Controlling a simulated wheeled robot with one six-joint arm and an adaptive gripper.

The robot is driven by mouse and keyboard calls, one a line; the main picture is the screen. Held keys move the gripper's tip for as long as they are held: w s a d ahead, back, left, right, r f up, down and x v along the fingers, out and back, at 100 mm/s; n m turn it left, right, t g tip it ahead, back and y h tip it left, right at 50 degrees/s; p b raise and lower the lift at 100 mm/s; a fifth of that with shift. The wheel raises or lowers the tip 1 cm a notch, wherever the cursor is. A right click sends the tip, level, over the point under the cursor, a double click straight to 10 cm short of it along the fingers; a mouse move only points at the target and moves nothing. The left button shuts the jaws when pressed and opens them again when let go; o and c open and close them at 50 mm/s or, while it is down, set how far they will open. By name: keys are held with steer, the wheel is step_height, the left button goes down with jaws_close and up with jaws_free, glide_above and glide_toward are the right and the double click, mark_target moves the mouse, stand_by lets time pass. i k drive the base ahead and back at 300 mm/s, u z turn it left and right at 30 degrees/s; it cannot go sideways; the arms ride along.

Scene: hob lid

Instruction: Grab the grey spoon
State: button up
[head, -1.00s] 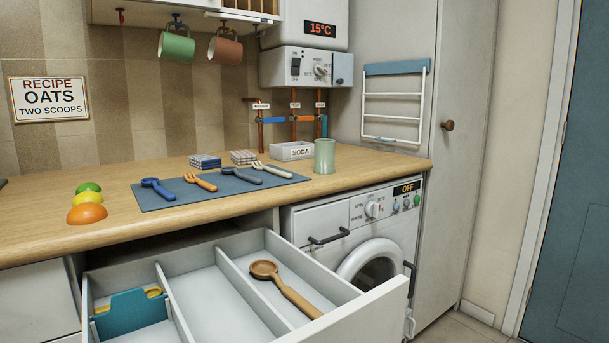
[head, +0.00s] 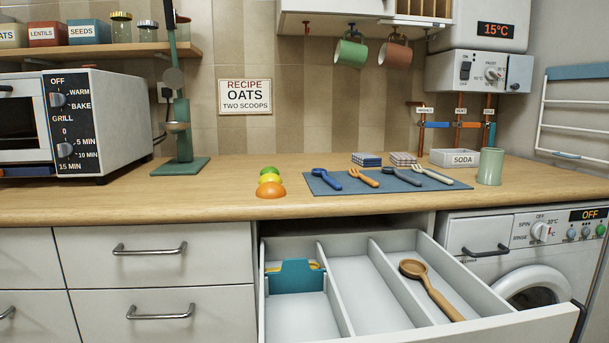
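The grey spoon (head: 402,176) lies on a blue-grey mat (head: 458,185) on the wooden counter. On the same mat, a blue spoon (head: 326,177) and an orange fork (head: 363,178) lie to its left, and a cream fork (head: 432,175) lies to its right. All of them lie slantwise and apart from one another. My gripper is not in view.
An open drawer (head: 345,327) juts out below the mat, with a wooden spoon (head: 430,288) and a teal divider (head: 296,277) inside. A green cup (head: 490,166) and a soda box (head: 455,157) stand right of the mat. Colored half-domes (head: 270,187) sit left.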

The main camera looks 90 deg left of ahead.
mark_target(388, 169)
steer(key=u, duration=3.1)
steer(key=k, duration=0.25)
steer(key=z, duration=0.05)
